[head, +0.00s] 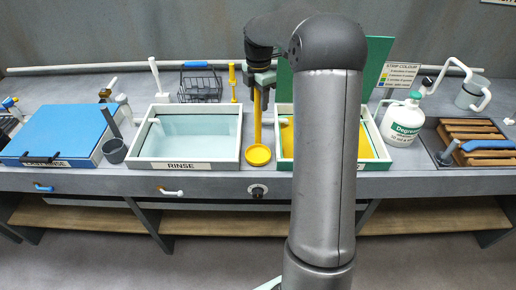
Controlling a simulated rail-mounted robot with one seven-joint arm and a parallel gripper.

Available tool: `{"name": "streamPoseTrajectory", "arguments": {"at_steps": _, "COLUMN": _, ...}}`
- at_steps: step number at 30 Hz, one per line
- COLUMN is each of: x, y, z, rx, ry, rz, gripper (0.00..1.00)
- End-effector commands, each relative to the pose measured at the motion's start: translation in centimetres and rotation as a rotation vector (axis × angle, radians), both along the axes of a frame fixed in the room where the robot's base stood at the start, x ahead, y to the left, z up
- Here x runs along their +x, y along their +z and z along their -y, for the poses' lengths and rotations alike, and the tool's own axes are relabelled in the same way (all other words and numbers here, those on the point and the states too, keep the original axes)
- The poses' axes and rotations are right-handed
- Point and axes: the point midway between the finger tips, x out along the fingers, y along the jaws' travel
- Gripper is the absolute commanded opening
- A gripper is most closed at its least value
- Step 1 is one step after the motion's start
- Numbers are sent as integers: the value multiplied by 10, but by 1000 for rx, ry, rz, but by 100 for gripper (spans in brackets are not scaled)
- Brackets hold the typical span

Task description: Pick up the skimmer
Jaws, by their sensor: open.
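The skimmer appears to be the yellow tool with a long handle and a round, shallow head (258,155). Its head is at the front of the counter, between the rinse tank and the yellow-filled tank. Its handle runs up and back to my gripper (262,80). My gripper is open, with its fingers at the upper end of the handle. I cannot tell whether the fingers touch the handle or how far they surround it. My arm hides part of the scene to the right of the gripper.
The rinse tank (146,165) stands left, the yellow-filled tank (385,163) right, partly behind my arm. A green panel (378,65) rises behind it. A white degreaser bottle (403,122) stands further right. A wire basket (200,88) and a slim yellow tool (233,84) are at the back.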

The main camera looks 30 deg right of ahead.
Motion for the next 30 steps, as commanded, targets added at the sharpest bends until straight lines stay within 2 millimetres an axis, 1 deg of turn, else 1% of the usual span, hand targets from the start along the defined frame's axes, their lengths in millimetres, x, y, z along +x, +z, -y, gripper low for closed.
{"name": "streamPoseTrajectory", "arguments": {"at_steps": 3, "x": 0, "y": -5, "z": 0, "rx": 0, "ry": 0, "rz": 1, "gripper": 47}}
{"name": "streamPoseTrajectory", "arguments": {"at_steps": 8, "x": 0, "y": -5, "z": 0, "rx": -1, "ry": 0, "rz": 2, "gripper": 47}}
{"name": "streamPoseTrajectory", "arguments": {"at_steps": 9, "x": 0, "y": -5, "z": 0, "rx": -1, "ry": 0, "rz": 2, "gripper": 41}}
{"name": "streamPoseTrajectory", "arguments": {"at_steps": 11, "x": 0, "y": -5, "z": 0, "rx": -1, "ry": 0, "rz": 2, "gripper": 25}}
{"name": "streamPoseTrajectory", "arguments": {"at_steps": 12, "x": 0, "y": -5, "z": 0, "rx": -1, "ry": 0, "rz": 2, "gripper": 14}}
{"name": "streamPoseTrajectory", "arguments": {"at_steps": 13, "x": 0, "y": -5, "z": 0, "rx": -1, "ry": 0, "rz": 2, "gripper": 5}}
{"name": "streamPoseTrajectory", "arguments": {"at_steps": 14, "x": 0, "y": -5, "z": 0, "rx": -1, "ry": 0, "rz": 2, "gripper": 0}}
{"name": "streamPoseTrajectory", "arguments": {"at_steps": 25, "x": 1, "y": -2, "z": 0, "rx": -1, "ry": 0, "rz": 3, "gripper": 0}}
{"name": "streamPoseTrajectory", "arguments": {"at_steps": 28, "x": 1, "y": 5, "z": 0, "rx": -2, "ry": 0, "rz": 2, "gripper": 0}}
{"name": "streamPoseTrajectory", "arguments": {"at_steps": 30, "x": 1, "y": 13, "z": 0, "rx": -2, "ry": 0, "rz": 5, "gripper": 0}}
